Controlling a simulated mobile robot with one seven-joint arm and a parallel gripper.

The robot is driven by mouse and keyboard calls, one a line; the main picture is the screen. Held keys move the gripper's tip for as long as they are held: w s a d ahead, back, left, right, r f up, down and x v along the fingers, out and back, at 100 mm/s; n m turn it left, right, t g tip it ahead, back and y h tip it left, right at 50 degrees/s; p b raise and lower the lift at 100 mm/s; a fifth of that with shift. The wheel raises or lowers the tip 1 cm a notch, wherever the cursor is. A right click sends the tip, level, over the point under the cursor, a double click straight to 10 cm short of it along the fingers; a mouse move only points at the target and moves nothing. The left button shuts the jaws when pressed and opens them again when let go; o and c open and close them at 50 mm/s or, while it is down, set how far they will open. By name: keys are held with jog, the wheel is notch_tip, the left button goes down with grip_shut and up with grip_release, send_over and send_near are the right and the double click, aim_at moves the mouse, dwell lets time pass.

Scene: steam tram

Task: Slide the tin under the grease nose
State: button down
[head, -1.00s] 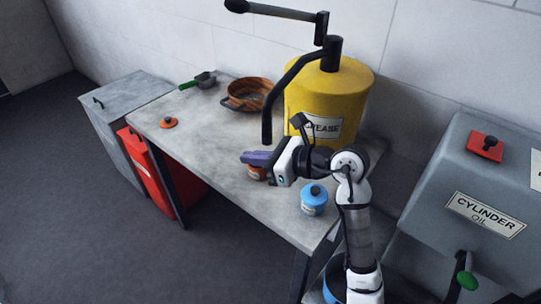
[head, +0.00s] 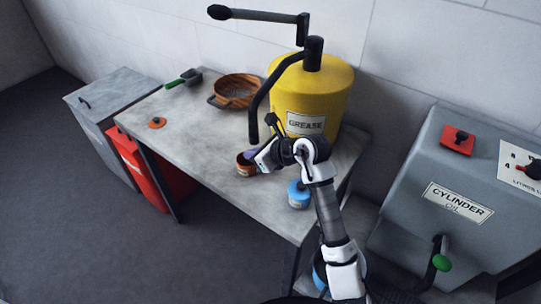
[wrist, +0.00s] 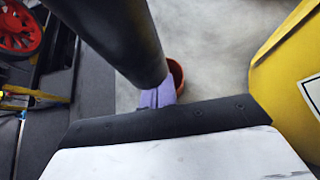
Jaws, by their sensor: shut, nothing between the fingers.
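The tin (head: 246,168) is small, open-topped and orange-brown, and stands upright on the bench. The grease nose (head: 254,118) is the black pipe curving down from the yellow grease drum (head: 318,92); in the head view its lower end appears just above the tin. My gripper (head: 250,155) has purple fingers, shut and empty, at the tin's mouth or far side; I cannot tell whether they touch it. In the wrist view the nose (wrist: 115,35) crosses in front of the fingers (wrist: 158,97), and only part of the tin's rim (wrist: 176,75) shows beyond them.
A blue tin (head: 298,195) stands on the bench right of my gripper. An orange lid (head: 157,123), a wooden-looking pan (head: 238,90) and a green-handled scoop (head: 185,78) lie farther back. The grey cylinder oil tank (head: 455,190) stands at right. The bench's left half is mostly clear.

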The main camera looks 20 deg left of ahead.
jog(key=shift+a+f+p, duration=0.15)
jog(key=shift+a+p, duration=0.05)
jog(key=shift+p, duration=0.2)
jog(key=shift+d+f+b, duration=0.1)
jog(key=shift+f+b, duration=0.6)
jog(key=shift+b, duration=0.3)
jog(key=shift+f, duration=0.1)
jog(key=d+b, duration=0.1)
jog(key=s+d+b, duration=0.1)
jog(key=d, duration=0.1)
jog(key=shift+d+f+b, duration=0.1)
jog(key=shift+f+b, duration=0.05)
jog(key=shift+b, duration=0.25)
jog(key=shift+s+d, duration=0.15)
